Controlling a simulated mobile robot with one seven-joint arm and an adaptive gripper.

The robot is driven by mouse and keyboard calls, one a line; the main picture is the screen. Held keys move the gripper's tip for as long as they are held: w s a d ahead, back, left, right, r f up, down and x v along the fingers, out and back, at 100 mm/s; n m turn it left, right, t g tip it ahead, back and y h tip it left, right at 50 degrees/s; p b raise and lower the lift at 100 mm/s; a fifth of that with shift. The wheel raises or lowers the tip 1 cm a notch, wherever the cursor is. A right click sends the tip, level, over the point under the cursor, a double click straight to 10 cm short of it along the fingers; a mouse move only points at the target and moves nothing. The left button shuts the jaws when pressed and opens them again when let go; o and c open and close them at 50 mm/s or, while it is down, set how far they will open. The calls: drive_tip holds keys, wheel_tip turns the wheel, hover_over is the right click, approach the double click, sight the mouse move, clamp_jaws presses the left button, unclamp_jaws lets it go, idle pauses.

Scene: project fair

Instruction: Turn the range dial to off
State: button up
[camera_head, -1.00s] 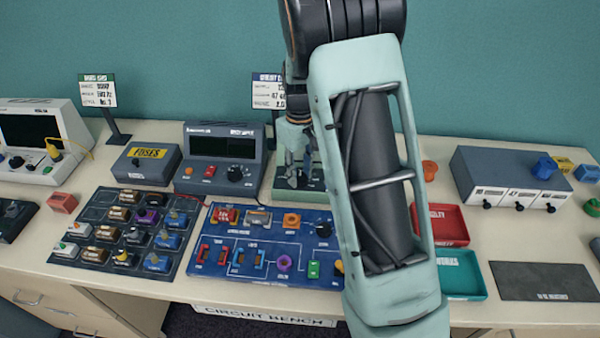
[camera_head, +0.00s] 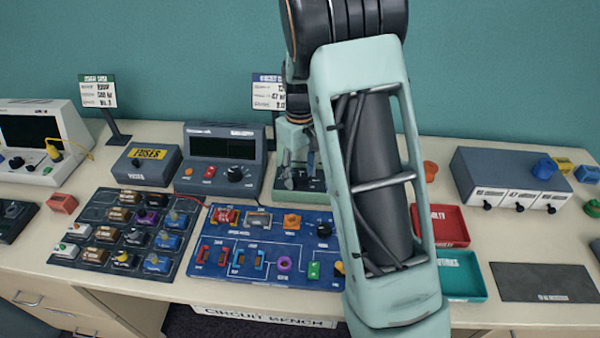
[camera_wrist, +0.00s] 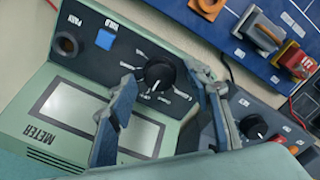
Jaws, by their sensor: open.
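The range dial (camera_wrist: 158,74) is a round black knob with a white pointer mark on the green meter (camera_wrist: 40,112). White printed marks ring it, too small to read. My gripper (camera_wrist: 162,80) is open, with one fingertip on either side of the dial in the wrist view. I cannot tell whether either finger touches it. In the head view my gripper (camera_head: 300,172) hangs over the green meter (camera_head: 290,196), which my arm partly hides, and the dial cannot be made out there.
The meter also has a blue button (camera_wrist: 105,39) and a screen. A blue circuit board (camera_head: 262,222) with switches lies in front. A dark bench supply (camera_head: 222,160) with its own black knob stands left of the meter. Red (camera_head: 452,240) and teal (camera_head: 462,296) trays lie right.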

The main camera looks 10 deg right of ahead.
sight(300, 177)
wheel_tip(300, 177, up, 12)
idle(0.4)
drive_tip(key=shift+f, duration=0.1)
